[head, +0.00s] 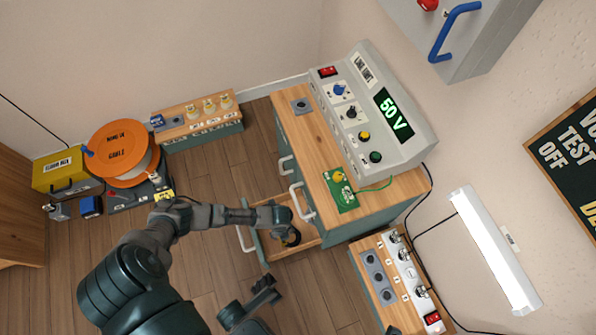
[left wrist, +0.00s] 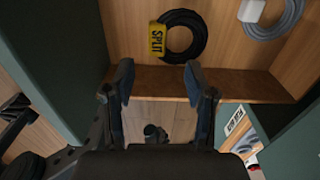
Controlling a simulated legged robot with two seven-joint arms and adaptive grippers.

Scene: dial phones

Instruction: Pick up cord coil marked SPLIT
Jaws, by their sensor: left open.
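The cord coil marked SPLIT (left wrist: 187,33) is a black coil with a yellow tag, lying in an open wooden drawer. In the head view the drawer (head: 306,247) is pulled out below the bench. My left gripper (left wrist: 158,82) is open and empty, its two fingers apart at the drawer's edge, with the coil beyond the fingertips and not touched. In the head view my left gripper (head: 287,222) is over the drawer and hides much of its inside. My right gripper (head: 263,289) is low in the head view, apart from the drawer; its jaws are unclear.
A grey coil (left wrist: 268,20) with a white tag lies right of the black one. The bench (head: 290,125) carries a console reading 50 V (head: 385,120) and a green board (head: 340,190). A socket unit (head: 378,265) stands right of the drawer. An orange reel (head: 122,150) stands at left.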

